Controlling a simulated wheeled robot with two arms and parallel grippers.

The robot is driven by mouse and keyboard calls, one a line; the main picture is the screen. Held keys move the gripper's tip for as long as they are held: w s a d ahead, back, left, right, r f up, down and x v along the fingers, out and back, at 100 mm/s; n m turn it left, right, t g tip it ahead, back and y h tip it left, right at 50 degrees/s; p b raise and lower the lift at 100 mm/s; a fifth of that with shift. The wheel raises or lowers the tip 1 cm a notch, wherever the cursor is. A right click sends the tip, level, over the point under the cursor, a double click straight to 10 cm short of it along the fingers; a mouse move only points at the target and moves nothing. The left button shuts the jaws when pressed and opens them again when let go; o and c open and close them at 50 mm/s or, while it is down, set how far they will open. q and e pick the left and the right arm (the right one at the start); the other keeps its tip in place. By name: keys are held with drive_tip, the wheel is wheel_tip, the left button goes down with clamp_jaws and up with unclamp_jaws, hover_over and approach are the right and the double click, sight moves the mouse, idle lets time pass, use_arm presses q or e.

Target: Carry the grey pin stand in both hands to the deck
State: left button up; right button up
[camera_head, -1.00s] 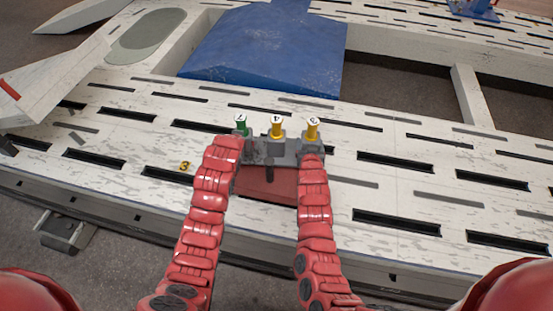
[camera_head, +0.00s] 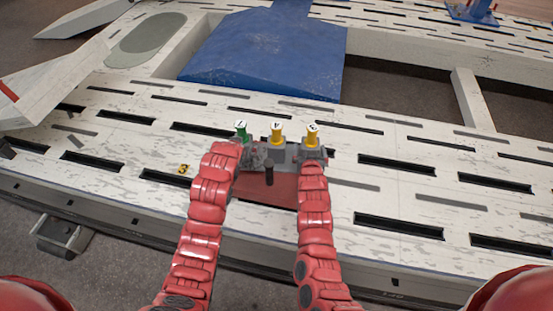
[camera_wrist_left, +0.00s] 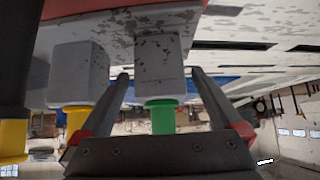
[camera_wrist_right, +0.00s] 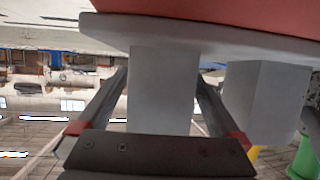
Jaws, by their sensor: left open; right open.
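The grey pin stand (camera_head: 280,157) is at the back of a dark red panel on the white bench and appears to rest there. It carries a green pin (camera_head: 242,135) at the left and two yellow pins, one in the middle (camera_head: 277,138) and one at the right (camera_head: 312,141), with white numbered caps. My left gripper (camera_wrist_left: 160,85) is open around the grey block under the green pin. My right gripper (camera_wrist_right: 160,90) is open around the grey block at the other end. Both hands are partly hidden by my wrists in the head view.
The dark red panel (camera_head: 268,193) lies in front of the stand with a short black post (camera_head: 269,175) on it. A blue sloped block (camera_head: 265,55) stands behind. The white bench (camera_head: 400,150) has several dark slots. A yellow 3 (camera_head: 183,169) is to the left.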

drive_tip(key=shift+s, duration=0.15)
drive_tip(key=v, duration=1.1)
drive_tip(key=shift+a, duration=0.1)
drive_tip(key=shift+s+r, duration=0.3)
use_arm(q)
drive_tip(key=v, duration=1)
drive_tip(key=shift+w+r, duration=0.1)
